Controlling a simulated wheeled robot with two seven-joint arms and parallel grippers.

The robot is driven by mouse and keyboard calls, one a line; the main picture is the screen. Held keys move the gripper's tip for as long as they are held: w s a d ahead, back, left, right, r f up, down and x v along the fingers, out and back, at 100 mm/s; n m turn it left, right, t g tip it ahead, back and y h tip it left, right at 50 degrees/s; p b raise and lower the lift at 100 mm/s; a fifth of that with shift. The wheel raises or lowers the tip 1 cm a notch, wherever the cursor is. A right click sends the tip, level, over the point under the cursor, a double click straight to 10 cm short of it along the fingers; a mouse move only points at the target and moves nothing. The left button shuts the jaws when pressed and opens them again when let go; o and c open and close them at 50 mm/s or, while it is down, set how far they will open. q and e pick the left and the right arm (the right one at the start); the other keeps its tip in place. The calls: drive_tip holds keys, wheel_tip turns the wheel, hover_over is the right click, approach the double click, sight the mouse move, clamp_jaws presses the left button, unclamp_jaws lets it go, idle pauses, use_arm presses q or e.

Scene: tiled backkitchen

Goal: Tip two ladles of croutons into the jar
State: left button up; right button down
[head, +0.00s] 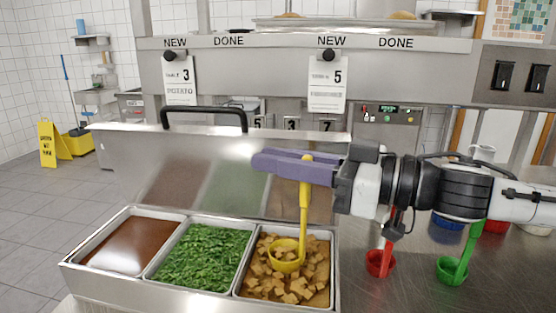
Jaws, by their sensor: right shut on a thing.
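My right gripper (291,166) has come in from the right and is shut on the upper handle of a yellow ladle (304,215). The ladle hangs upright, and its bowl (287,257) rests among the croutons (284,283) in the right-hand pan. I cannot tell how many croutons are in the bowl. The pan's metal rim (333,265) shows on its right side. I see no jar that I can make out. My left gripper is not in view.
The steel food well also holds a pan of brown sauce (133,244) and a pan of chopped greens (204,257). A raised steel lid (140,165) stands behind them. A red ladle (379,262) and a green ladle (455,268) are to the right.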

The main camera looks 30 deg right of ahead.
use_arm(q)
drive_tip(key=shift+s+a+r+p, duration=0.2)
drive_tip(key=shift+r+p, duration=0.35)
drive_tip(key=shift+p, duration=0.2)
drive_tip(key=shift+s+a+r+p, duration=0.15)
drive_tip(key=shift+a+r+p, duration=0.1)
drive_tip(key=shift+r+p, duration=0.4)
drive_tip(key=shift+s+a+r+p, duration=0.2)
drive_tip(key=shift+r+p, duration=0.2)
drive_tip(key=shift+p, duration=0.5)
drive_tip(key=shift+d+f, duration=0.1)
